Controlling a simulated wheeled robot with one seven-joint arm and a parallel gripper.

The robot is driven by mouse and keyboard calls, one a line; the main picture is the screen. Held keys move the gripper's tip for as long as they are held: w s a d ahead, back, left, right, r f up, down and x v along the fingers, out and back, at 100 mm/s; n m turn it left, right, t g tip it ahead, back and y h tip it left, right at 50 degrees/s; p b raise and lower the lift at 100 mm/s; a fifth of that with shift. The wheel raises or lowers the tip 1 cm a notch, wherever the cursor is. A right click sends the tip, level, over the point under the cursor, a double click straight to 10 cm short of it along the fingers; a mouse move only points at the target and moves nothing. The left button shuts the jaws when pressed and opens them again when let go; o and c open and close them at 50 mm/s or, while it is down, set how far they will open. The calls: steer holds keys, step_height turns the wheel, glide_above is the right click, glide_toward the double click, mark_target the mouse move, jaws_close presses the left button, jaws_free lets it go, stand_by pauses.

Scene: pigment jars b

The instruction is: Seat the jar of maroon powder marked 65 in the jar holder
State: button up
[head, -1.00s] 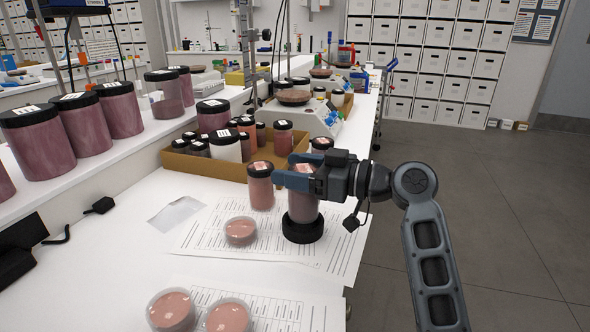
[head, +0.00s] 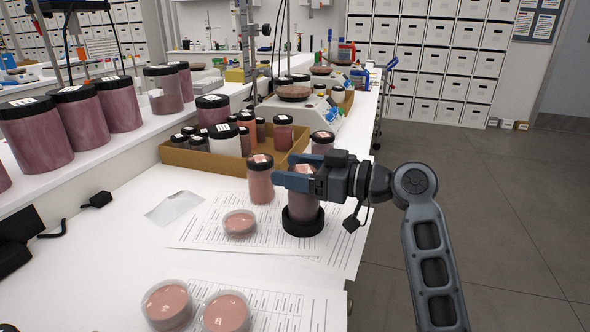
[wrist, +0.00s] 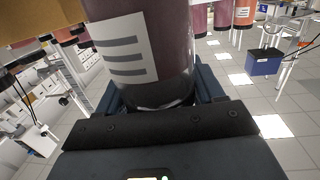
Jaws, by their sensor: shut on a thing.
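My gripper (head: 300,181) is shut on a jar of dull maroon powder (head: 303,207), which stands upright between the fingers. Its number cannot be read in the head view. In the wrist view the jar (wrist: 160,40) fills the middle, with a white label of dark bars and its black lid between the fingers. The black round jar holder (head: 303,224) lies on the paper directly beneath the jar. The jar's lower end appears to be within the holder's rim; I cannot tell whether it rests on the bottom.
A pink jar (head: 260,182) stands just left of the held jar. A shallow dish (head: 239,223) lies in front of it. A cardboard tray (head: 205,163) of several jars is behind. Two more dishes (head: 168,305) (head: 226,312) lie at the near edge. The bench's right edge is close.

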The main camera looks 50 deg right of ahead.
steer(key=shift+f+b, duration=0.85)
steer(key=o, duration=1.6)
steer(key=shift+c, duration=0.2)
steer(key=v, duration=0.8)
steer(key=shift+b, duration=0.4)
